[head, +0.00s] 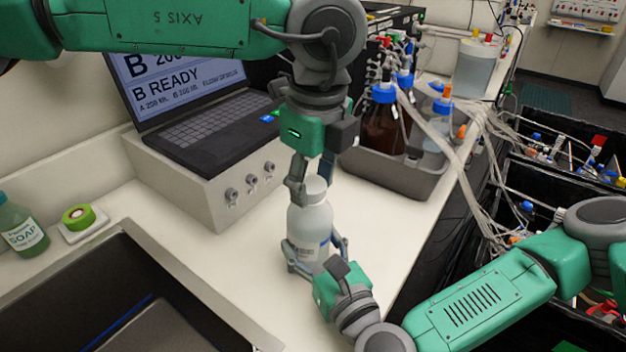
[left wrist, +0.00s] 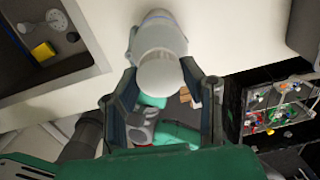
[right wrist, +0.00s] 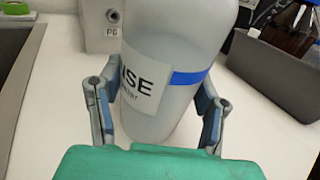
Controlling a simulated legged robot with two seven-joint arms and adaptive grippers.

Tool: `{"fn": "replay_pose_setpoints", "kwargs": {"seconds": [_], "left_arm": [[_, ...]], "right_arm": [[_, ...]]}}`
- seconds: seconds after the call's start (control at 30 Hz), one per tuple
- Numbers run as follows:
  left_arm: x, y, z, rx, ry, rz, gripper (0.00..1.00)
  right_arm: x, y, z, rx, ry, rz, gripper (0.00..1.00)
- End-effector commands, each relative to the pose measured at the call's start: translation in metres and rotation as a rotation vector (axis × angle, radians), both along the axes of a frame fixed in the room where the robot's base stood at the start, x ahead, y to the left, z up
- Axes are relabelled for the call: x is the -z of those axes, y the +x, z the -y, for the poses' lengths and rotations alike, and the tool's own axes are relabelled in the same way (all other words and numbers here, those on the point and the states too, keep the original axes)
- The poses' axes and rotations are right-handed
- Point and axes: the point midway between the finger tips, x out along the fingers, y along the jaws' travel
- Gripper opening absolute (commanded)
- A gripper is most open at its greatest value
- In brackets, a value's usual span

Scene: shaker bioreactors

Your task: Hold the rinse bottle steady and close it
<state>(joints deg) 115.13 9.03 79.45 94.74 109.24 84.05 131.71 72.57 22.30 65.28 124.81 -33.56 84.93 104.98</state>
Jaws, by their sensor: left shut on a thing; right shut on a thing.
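My right gripper (head: 316,252) is shut on the lower body, one finger on each side. My left gripper (head: 313,186) reaches down from above and is shut on the white cap (left wrist: 163,77) at the bottle's top. The cap sits at the neck; whether it is fully tight I cannot tell.
A laptop (head: 205,115) on a white box (head: 215,190) stands behind left. A grey tray (head: 395,175) with brown and clear bottles is behind right. The sink (head: 110,290) opens at front left.

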Motion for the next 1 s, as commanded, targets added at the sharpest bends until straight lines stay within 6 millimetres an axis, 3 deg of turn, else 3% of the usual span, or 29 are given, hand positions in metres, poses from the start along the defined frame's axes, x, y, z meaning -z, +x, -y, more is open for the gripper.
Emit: {"fn": "replay_pose_setpoints", "kwargs": {"seconds": [1.0], "left_arm": [[0.0006, 0.0022, -0.0001, 2.261, 0.153, -0.089, 0.01]], "right_arm": [[0.0017, -0.0023, -0.0018, -0.008, -0.006, -0.001, 0.00]]}}
